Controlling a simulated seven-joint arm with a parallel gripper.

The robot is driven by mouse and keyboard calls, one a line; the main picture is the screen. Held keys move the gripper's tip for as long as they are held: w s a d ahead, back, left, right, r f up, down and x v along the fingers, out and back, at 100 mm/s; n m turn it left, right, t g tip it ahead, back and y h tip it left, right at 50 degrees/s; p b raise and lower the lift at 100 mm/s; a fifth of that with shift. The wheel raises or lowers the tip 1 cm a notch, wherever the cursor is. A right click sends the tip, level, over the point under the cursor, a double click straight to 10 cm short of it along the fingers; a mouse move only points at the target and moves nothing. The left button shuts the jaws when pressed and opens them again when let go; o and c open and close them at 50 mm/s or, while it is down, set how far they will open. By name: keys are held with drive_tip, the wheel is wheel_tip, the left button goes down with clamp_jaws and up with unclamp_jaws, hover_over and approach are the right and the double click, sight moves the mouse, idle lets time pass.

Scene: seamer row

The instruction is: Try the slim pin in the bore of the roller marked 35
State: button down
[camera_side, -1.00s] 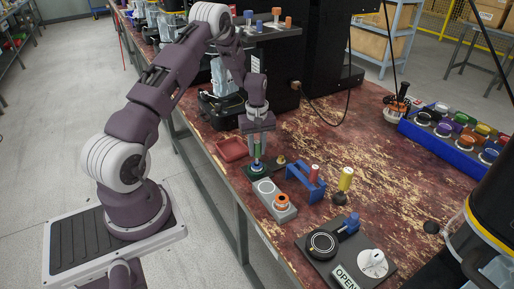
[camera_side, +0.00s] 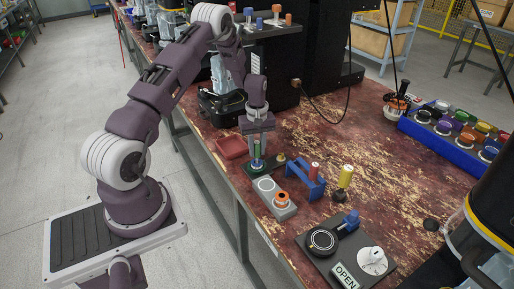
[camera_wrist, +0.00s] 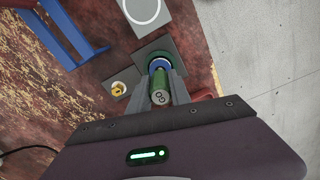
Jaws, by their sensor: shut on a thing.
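My gripper (camera_wrist: 161,93) is shut on a green cylinder (camera_wrist: 160,97) whose end has a dark round-digit mark, perhaps 80 or 08. In the side view my gripper (camera_side: 257,152) points straight down with the green cylinder upright in it. Just beyond the cylinder is a blue ring (camera_wrist: 160,65) over a dark green square base (camera_side: 258,171); I cannot tell whether they touch. An orange roller (camera_side: 281,198) stands on a grey block (camera_side: 285,215) beside a pale disc. A red-topped pin (camera_side: 314,171) sits in a blue stand (camera_side: 299,180). No mark 35 is legible.
A yellow cylinder (camera_side: 346,177) stands on a dark foot to the right. A small block with a brass piece (camera_wrist: 118,89) is close beside the green base. A red tray (camera_side: 232,148) lies behind. A dark fixture with an OPEN sign (camera_side: 343,275) is at the front.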

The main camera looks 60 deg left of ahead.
sight(257, 143)
drive_tip(key=shift+f, duration=0.75)
idle(0.6)
drive_tip(key=shift+r, duration=0.1)
idle(0.6)
drive_tip(key=shift+r, duration=2.4)
